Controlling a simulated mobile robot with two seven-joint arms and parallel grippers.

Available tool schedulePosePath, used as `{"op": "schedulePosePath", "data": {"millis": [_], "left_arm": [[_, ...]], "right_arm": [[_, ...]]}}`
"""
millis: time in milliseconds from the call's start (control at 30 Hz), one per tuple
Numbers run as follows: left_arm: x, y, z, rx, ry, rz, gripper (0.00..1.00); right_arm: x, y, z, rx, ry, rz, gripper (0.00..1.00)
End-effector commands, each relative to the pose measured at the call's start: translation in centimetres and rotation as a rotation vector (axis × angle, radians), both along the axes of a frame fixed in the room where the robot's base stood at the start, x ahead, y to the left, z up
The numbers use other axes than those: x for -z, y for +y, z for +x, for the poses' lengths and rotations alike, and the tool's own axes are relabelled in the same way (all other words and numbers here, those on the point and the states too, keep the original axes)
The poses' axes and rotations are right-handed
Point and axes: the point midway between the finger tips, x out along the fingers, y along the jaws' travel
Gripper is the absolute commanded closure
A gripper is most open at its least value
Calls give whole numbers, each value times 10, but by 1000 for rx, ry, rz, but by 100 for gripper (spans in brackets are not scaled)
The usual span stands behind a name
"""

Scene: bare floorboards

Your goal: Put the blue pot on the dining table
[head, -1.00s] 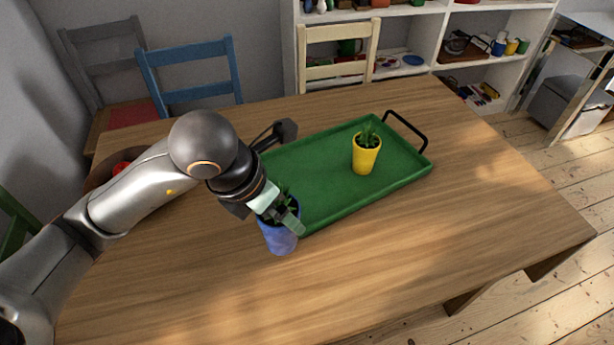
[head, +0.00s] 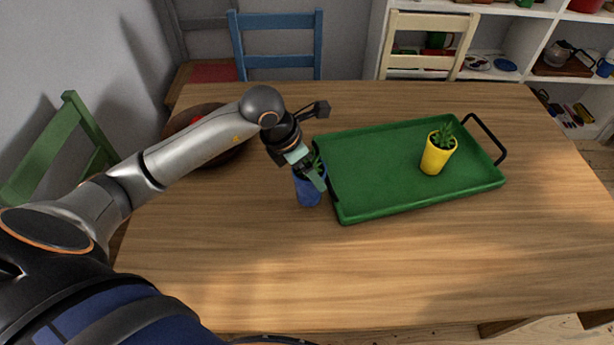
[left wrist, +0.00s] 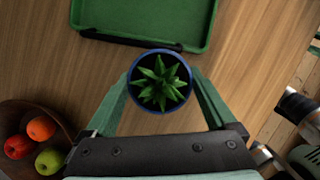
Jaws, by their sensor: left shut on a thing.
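The blue pot (head: 308,191) holds a green plant and is upright at the left end of the green tray. It also shows from above in the left wrist view (left wrist: 133,96), between the fingers. My left gripper (head: 313,174) is shut on the pot, one finger on each side. The pot is outside the tray, over the bare wood of the dining table (head: 240,262). I cannot tell whether its base touches the table. My right gripper is not in view.
The green tray (head: 380,202) carries a yellow pot (head: 437,156) with a plant. A brown bowl of fruit (left wrist: 22,117) stands left of the blue pot. Chairs and a white shelf (head: 510,45) stand behind the table. The table's front is clear.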

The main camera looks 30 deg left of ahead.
Motion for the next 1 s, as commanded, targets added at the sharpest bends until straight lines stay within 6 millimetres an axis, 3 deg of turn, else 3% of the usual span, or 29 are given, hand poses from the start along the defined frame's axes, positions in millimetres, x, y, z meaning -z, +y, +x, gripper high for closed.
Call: {"op": "schedulePosePath", "data": {"millis": [333, 700, 733, 833, 1000], "left_arm": [[37, 6, 5, -1, -1, -2, 99], [43, 6, 5, -1, -4, 0, 99], [44, 6, 5, 0, 0, 1, 9], [43, 6, 5, 0, 0, 1, 0], [43, 6, 4, 0, 0, 0, 0]], "right_arm": [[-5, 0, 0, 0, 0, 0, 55], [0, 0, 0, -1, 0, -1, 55], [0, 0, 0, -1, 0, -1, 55], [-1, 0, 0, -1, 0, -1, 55], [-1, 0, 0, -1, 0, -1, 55]]}}
